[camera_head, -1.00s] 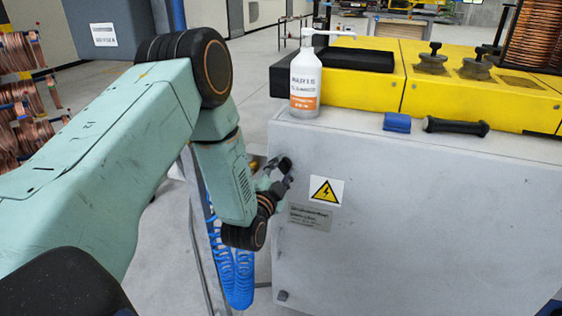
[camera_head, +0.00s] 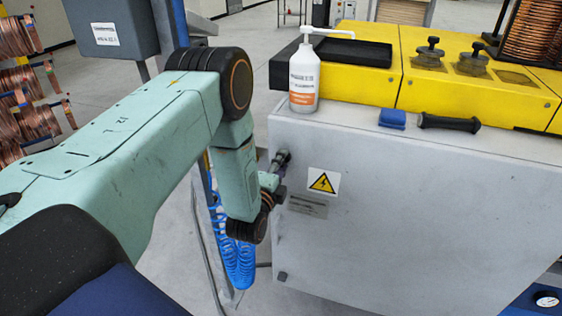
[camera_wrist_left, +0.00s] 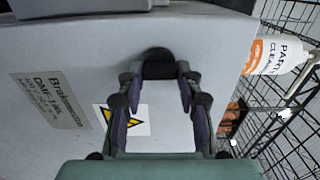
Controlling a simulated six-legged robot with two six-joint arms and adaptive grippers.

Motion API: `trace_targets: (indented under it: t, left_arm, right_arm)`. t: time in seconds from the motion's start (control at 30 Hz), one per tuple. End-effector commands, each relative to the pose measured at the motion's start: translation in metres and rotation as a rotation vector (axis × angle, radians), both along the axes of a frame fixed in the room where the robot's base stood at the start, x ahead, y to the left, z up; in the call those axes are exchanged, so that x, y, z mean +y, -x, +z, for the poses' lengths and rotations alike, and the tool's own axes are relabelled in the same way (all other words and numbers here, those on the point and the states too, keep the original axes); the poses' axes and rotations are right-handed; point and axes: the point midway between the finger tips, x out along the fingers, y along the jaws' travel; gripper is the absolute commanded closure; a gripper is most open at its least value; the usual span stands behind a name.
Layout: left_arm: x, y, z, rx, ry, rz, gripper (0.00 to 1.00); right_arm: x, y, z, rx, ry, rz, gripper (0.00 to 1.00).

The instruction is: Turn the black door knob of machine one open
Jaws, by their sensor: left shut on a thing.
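The black door knob (camera_wrist_left: 159,64) sits on the grey door of machine one (camera_head: 400,210). In the wrist view it lies between the fingertips of my left gripper (camera_wrist_left: 160,80). In the head view my left gripper (camera_head: 279,165) is at the left edge of the cabinet's front, left of the yellow warning sign (camera_head: 323,181). It is shut on the knob, with a finger on either side. The fingers and arm partly hide the knob in the head view, and its exact turn angle is hard to tell. My right gripper is not in view.
A blue block (camera_head: 392,119) and a black handle (camera_head: 448,123) lie there too. A blue coiled hose (camera_head: 240,265) hangs beside my left arm. Copper coils (camera_head: 28,120) stand at far left.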

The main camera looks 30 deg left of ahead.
Motion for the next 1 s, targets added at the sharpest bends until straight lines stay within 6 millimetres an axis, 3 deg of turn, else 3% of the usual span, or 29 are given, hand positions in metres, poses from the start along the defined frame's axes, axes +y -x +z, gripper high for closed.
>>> trace_targets:
  t: [0.53,0.57,0.8,1.0]
  left_arm:
    - [0.0003,-0.0002,0.0003,0.003,-0.023,0.001,0.96]
    - [0.0003,-0.0003,0.0003,0.003,-0.023,0.001,0.63]
    - [0.0002,-0.0003,0.0002,0.004,-0.022,0.001,0.43]
    - [0.0001,-0.0002,0.0001,0.004,-0.022,0.000,0.42]
  right_arm:
    - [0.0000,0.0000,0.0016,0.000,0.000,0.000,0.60]
    - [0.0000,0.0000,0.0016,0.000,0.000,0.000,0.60]
    - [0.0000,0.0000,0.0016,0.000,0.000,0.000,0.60]
    - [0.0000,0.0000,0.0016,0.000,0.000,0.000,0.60]
